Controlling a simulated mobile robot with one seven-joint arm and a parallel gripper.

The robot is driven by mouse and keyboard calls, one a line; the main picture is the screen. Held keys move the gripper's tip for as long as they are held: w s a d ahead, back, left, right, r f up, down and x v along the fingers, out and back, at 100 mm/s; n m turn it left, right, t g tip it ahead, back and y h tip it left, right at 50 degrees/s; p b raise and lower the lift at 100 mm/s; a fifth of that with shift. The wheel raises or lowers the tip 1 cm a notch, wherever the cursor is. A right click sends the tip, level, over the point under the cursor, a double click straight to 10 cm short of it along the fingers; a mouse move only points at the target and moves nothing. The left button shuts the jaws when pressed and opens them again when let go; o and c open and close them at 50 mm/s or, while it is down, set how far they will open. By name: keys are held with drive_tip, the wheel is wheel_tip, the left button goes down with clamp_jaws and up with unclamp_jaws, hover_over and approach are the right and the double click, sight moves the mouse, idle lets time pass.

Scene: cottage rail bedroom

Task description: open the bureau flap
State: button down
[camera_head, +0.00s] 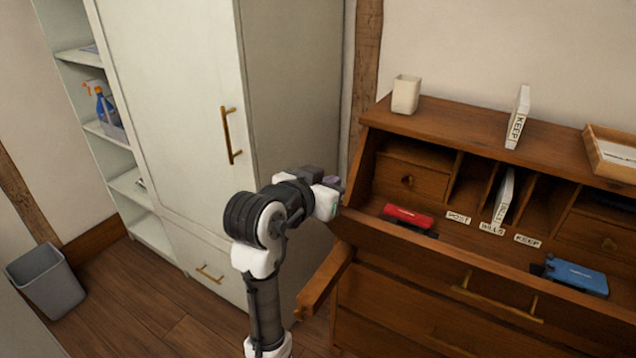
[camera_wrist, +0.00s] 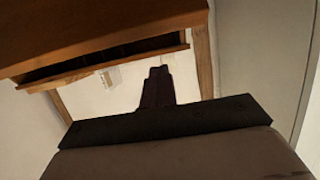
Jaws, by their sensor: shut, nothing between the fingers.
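The wooden bureau (camera_head: 400,290) stands at the right in the head view, its compartments, small drawers and inner shelf exposed. I cannot clearly make out the flap as a separate board. A long brass bar handle (camera_head: 497,305) is on the front below the shelf edge. A wooden bar (camera_head: 325,281) sticks out from the bureau's left front. My gripper (camera_head: 332,182) is at the bureau's left front edge, its fingertips partly hidden by my wrist. In the wrist view the closed dark fingers (camera_wrist: 156,88) hold nothing; the bureau's wood (camera_wrist: 110,30) is at upper left.
A red object (camera_head: 408,216) and a blue object (camera_head: 575,276) lie on the inner shelf. A white cup (camera_head: 406,95), a KEEP block (camera_head: 518,118) and a tray (camera_head: 610,153) stand on top. A white wardrobe (camera_head: 180,100) is at left; floor lies clear before it.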

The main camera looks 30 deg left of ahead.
drive_tip(key=p+x, duration=0.1)
drive_tip(key=x, duration=0.3)
drive_tip(key=shift+r, duration=0.1)
drive_tip(key=shift+s+f, duration=0.35)
drive_tip(key=shift+s, duration=0.25)
drive_tip(key=shift+s+f, duration=0.35)
drive_tip(key=shift+s, duration=0.25)
drive_tip(key=shift+s+f+p, duration=0.3)
drive_tip(key=shift+s, duration=0.25)
drive_tip(key=shift+s+f, duration=0.1)
drive_tip(key=shift+f, duration=0.05)
drive_tip(key=shift+f, duration=0.1)
